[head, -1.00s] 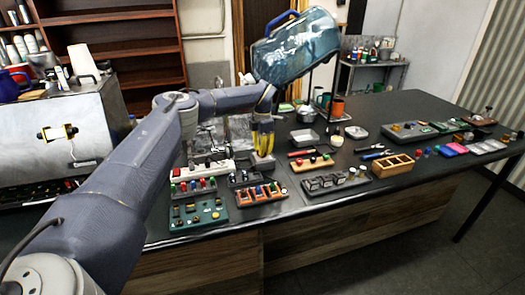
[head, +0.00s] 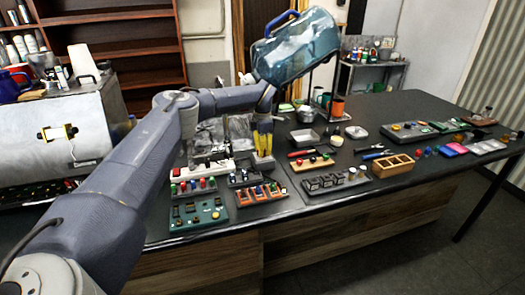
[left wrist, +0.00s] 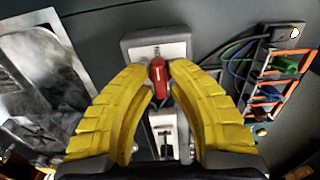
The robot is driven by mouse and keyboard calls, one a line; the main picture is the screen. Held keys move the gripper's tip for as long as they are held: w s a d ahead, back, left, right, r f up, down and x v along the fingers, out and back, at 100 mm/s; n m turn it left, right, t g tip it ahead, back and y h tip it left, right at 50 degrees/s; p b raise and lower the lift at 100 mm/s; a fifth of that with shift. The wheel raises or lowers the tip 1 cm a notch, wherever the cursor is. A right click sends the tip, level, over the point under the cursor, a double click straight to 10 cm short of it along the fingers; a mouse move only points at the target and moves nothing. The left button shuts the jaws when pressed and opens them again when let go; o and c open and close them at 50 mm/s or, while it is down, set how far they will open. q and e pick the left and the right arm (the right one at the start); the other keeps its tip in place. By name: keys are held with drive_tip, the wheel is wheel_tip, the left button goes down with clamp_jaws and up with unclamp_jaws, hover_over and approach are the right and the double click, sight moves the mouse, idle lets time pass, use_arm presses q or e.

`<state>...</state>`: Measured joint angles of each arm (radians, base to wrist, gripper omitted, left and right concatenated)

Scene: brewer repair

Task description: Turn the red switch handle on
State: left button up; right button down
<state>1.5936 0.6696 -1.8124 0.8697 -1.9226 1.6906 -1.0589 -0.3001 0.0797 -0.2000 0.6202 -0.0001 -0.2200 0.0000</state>
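The red switch handle (left wrist: 158,82) stands on a light grey switch box (left wrist: 135,42) in the middle of the left wrist view. My left gripper (left wrist: 160,72) has its yellow fingertips on either side of the handle, close against it, and looks shut on it. In the head view the left gripper (head: 263,148) points down at the small pale box on the table, and the handle is hidden behind the fingers. My right gripper is not in view.
A board with orange clips and coloured wires (left wrist: 275,78) lies right of the switch box. A power strip (head: 205,169) and a green board (head: 198,212) lie to its left in the head view. A blue translucent jug (head: 297,47) is up behind my wrist. A wooden tray (head: 393,166) lies right.

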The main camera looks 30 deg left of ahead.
use_arm(q)
drive_tip(key=o, duration=0.3)
drive_tip(key=shift+o, duration=0.2)
wheel_tip(320, 180, up, 12)
idle(0.6)
